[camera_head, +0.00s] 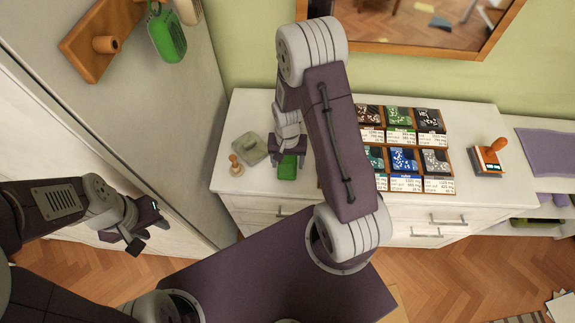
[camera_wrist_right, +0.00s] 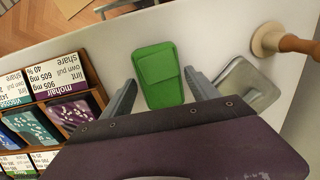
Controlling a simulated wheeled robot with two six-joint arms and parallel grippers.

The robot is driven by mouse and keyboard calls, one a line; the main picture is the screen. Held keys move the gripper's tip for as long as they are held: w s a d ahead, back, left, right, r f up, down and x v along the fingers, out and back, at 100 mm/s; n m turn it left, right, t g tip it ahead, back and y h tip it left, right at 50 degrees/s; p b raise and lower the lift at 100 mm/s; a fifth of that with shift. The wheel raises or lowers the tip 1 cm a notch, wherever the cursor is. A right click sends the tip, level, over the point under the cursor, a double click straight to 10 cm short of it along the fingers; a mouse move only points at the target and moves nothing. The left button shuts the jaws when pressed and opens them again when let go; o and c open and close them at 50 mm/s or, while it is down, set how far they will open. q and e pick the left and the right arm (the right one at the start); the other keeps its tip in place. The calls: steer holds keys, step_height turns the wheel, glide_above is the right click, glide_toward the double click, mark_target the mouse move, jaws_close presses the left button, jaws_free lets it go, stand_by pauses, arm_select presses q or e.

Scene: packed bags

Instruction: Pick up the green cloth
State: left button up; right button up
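The green cloth (camera_head: 288,167) lies flat and folded on the white cabinet top, near its front edge; it shows whole in the right wrist view (camera_wrist_right: 158,75). My right gripper (camera_head: 289,158) is above it, open, with one finger on each side of the cloth. In the right wrist view the fingers (camera_wrist_right: 160,92) are apart from the cloth's sides and nothing is held. My left gripper (camera_head: 148,235) is open and empty, at the left in front of the door, away from the cabinet.
A grey-green lidded dish (camera_head: 249,148) and a wooden-handled stamp (camera_head: 236,166) stand left of the cloth. A rack of yarn packs (camera_head: 404,138) stands to the right, partly behind my right arm.

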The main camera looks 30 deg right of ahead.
mark_target(287, 163)
steer(key=c, duration=1)
steer(key=shift+o, duration=0.2)
steer(key=shift+r, duration=0.3)
step_height(287, 163, up, 4)
steer(key=shift+w+f, duration=0.1)
steer(key=s+d+r+b, duration=0.2)
steer(key=s+r, duration=0.4)
steer(key=s, duration=0.5)
steer(key=shift+s+d+r, duration=0.25)
steer(key=shift+d+r, duration=0.05)
steer(key=shift+d, duration=0.1)
